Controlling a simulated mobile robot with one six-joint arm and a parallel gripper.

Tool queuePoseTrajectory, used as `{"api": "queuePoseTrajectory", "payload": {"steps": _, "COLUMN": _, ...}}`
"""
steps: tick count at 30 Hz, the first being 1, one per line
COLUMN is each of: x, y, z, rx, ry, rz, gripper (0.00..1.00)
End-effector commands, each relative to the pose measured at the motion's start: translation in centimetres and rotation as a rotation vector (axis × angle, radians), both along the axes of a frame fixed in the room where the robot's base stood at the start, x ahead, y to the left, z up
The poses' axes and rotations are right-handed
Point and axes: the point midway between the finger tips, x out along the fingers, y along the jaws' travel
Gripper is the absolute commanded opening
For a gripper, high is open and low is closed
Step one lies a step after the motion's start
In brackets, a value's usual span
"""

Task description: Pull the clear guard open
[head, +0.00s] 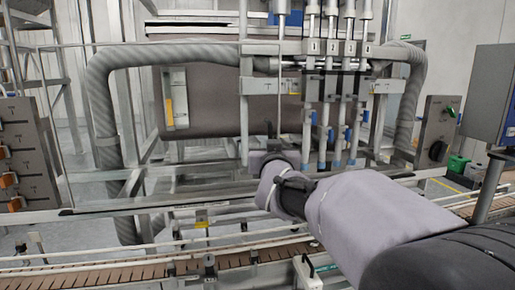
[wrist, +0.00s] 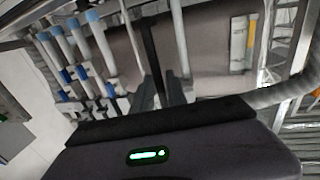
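The clear guard is see-through and hard to make out in the head view. Its thin frame edge (head: 280,90) seems to run down in front of the filler, with a small dark handle (head: 270,130) low on it. My gripper (head: 268,148) is at that handle, its fingers largely hidden by the wrist. In the wrist view my gripper's two grey fingers (wrist: 163,88) stand apart. A dark upright bar (wrist: 150,50), perhaps the handle, shows between them. I cannot tell whether they touch it.
Several filling nozzles (head: 325,120) stand just right of my gripper. A conveyor (head: 130,275) runs along the front below a metal rail. A ribbed hose (head: 100,100) arches at left. Control panels (head: 20,160) flank the machine.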

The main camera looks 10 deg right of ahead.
Motion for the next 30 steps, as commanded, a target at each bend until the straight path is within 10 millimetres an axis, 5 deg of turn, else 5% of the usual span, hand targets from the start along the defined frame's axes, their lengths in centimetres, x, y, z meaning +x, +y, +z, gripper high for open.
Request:
{"api": "queuePoseTrajectory", "payload": {"steps": 14, "x": -1.0, "y": 0.2, "z": 0.0, "rx": 0.001, "ry": 0.001, "rz": 0.0, "gripper": 0.32}}
{"api": "queuePoseTrajectory", "payload": {"steps": 30, "x": -15.6, "y": 2.6, "z": 0.3, "rx": 0.001, "ry": -0.001, "rz": 0.002, "gripper": 0.32}}
